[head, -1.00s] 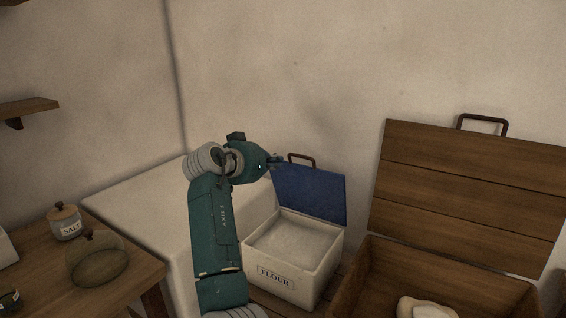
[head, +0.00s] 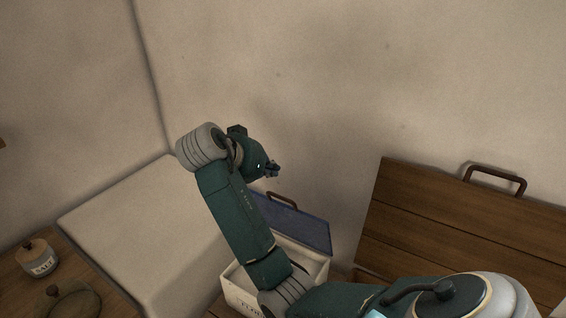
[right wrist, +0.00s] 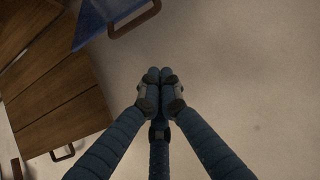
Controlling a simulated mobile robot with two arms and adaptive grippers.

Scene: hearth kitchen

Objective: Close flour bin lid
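The white flour bin (head: 236,289) stands low at the middle of the head view, partly hidden behind my right arm. Its blue lid (head: 303,227) is raised at the back, with a brown handle (head: 283,199) on its top edge. My right gripper (head: 273,170) is above the lid and handle, apart from them, close to the wall. In the right wrist view its fingers (right wrist: 160,78) are together with nothing between them. The blue lid (right wrist: 97,20) and its handle (right wrist: 134,20) show at the top left there. My left gripper is out of view.
A wooden chest lid (head: 455,225) with a handle (head: 495,179) stands open at the right. A pale block (head: 150,225) is to the left of the bin. A salt jar (head: 39,258) and a glass dome (head: 72,301) stand on the wooden table at the lower left.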

